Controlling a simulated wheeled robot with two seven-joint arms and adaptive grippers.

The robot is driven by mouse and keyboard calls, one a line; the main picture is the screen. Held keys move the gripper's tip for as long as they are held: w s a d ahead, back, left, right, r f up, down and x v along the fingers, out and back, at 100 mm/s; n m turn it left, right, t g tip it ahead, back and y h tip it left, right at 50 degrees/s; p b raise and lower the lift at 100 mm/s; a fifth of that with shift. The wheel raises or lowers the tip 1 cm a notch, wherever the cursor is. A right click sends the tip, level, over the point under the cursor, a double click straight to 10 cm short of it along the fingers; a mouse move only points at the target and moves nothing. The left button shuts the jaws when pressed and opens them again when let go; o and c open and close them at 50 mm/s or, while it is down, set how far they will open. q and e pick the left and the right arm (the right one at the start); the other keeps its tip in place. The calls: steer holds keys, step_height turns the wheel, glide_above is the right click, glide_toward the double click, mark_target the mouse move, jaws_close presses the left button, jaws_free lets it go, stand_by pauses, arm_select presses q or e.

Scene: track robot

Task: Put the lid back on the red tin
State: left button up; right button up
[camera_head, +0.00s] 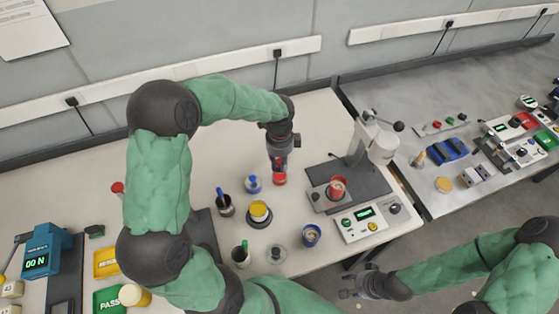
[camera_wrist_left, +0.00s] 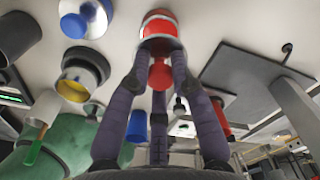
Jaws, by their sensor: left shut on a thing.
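The red tin (camera_head: 337,188) stands upright and open on the dark plate of a bench device, right of my left gripper, with contents visible inside. It also shows in the wrist view (camera_wrist_left: 220,116), partly hidden behind a finger. My left gripper (camera_head: 279,166) points down and is shut on the knob of the red lid (camera_head: 279,179). In the wrist view the red lid (camera_wrist_left: 158,27) sits beyond the fingertips, its round knob between them. The lid is apart from the tin; whether it touches the table is unclear. My right gripper (camera_head: 357,288) hangs off the table's front, its fingers unclear.
The device's column and lever (camera_head: 378,140) rise behind the red tin. Clear table lies between lid and device.

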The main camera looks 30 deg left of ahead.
mark_target(279, 169)
arm_select(q)
step_height(279, 169, down, 3)
steer(key=shift+r+b, duration=0.2)
steer(key=shift+b, duration=0.75)
steer(key=shift+f+b, duration=0.4)
steer(key=shift+f, duration=0.55)
steer(key=shift+p, duration=0.45)
steer(key=shift+f, duration=0.1)
stand_by(0.8)
stand_by(0.4)
stand_by(0.3)
steer(key=o, duration=1.5)
steer(key=shift+p, duration=0.4)
